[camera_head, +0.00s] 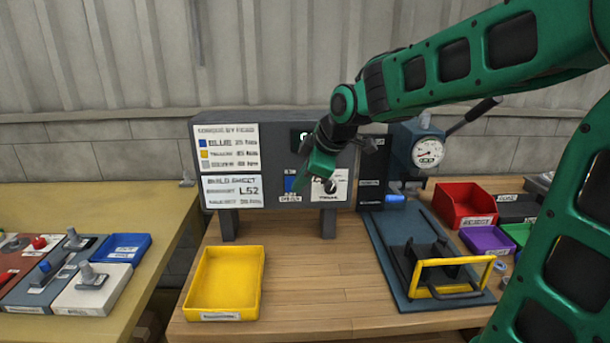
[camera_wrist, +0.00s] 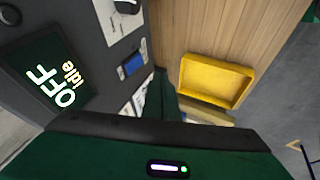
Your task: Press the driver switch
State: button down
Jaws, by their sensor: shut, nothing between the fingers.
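A grey upright panel (camera_head: 270,142) stands on the wooden bench. A blue switch (camera_head: 290,184) sits low on its face, with a small white label under it that I cannot read clearly. The blue switch also shows in the wrist view (camera_wrist: 133,64). A dark screen (camera_wrist: 58,82) on the panel reads "OFF idle". A black knob (camera_head: 331,186) on a white plate is right of the switch. My gripper (camera_head: 318,168) is shut and empty, in front of the panel, above and right of the switch. It hides part of the panel; contact cannot be told.
A yellow tray (camera_head: 225,282) lies on the bench before the panel. A gauge press with a lever (camera_head: 424,150) stands right, by a blue-grey plate with a yellow-handled fixture (camera_head: 455,272). Red (camera_head: 466,205) and purple (camera_head: 487,241) bins are further right. Bare bench lies between tray and plate.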

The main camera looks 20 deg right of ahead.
aim_at(288, 188)
jog(key=w+f, duration=0.4)
jog(key=w, duration=0.2)
jog(key=shift+d, duration=0.2)
jog(key=shift+w+f, duration=0.15)
jog(key=shift+w, duration=0.1)
jog(key=shift+d, duration=0.1)
jog(key=shift+r, duration=0.9)
